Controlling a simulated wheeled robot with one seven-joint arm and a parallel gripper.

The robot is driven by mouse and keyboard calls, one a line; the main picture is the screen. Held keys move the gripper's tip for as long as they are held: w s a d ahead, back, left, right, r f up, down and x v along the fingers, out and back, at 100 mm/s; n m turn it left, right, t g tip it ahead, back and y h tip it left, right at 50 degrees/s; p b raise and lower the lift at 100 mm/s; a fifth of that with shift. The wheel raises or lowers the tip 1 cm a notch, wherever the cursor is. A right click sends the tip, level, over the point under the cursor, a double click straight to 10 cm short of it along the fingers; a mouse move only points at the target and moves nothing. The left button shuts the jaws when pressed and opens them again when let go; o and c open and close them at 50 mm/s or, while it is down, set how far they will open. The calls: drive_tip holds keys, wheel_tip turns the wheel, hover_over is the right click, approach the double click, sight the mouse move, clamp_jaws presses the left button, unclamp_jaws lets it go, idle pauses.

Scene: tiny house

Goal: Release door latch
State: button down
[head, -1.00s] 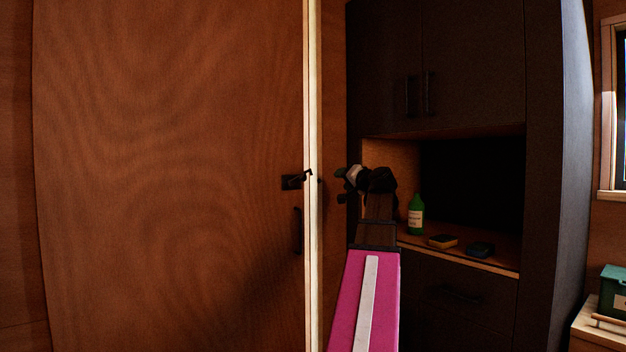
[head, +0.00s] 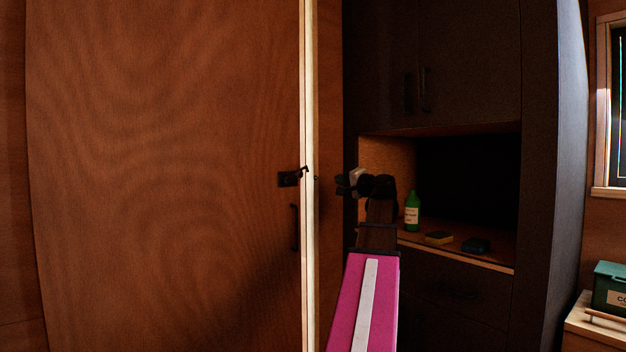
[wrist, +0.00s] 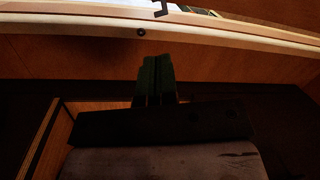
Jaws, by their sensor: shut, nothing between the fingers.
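The wooden door (head: 165,150) fills the left of the head view, with its edge against a pale frame post (head: 309,120). A small dark latch (head: 290,179) sits on the door near that edge, its hook end reaching to the post. A dark vertical handle (head: 295,227) is below it. My gripper (head: 341,185) is to the right of the latch and post, apart from them, pointing left. In the wrist view my gripper (wrist: 156,80) has its fingers together with nothing held. A dark hooked piece, likely the latch (wrist: 161,9), shows at that view's top edge.
A dark cabinet (head: 440,60) stands right of my arm. Its open shelf holds a green bottle (head: 412,212), a yellow-and-dark sponge (head: 438,238) and a dark blue item (head: 475,245). A green box (head: 610,288) sits at far right.

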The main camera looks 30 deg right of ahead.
drive_tip(key=w+d+f+m+t+y, duration=0.1)
drive_tip(key=w+f+m+t+y, duration=0.15)
drive_tip(key=w+m+y, duration=0.45)
drive_tip(key=m+t, duration=0.3)
drive_tip(key=m, duration=0.4)
approach(313, 178)
drive_tip(key=s+a, duration=0.2)
drive_tip(key=s, duration=0.1)
drive_tip(key=shift+g, duration=0.25)
drive_tip(key=x, duration=1)
drive_tip(key=shift+d+r, duration=0.15)
drive_tip(key=shift+r, duration=0.15)
drive_tip(key=shift+w+n, duration=0.1)
drive_tip(key=shift+n, duration=0.2)
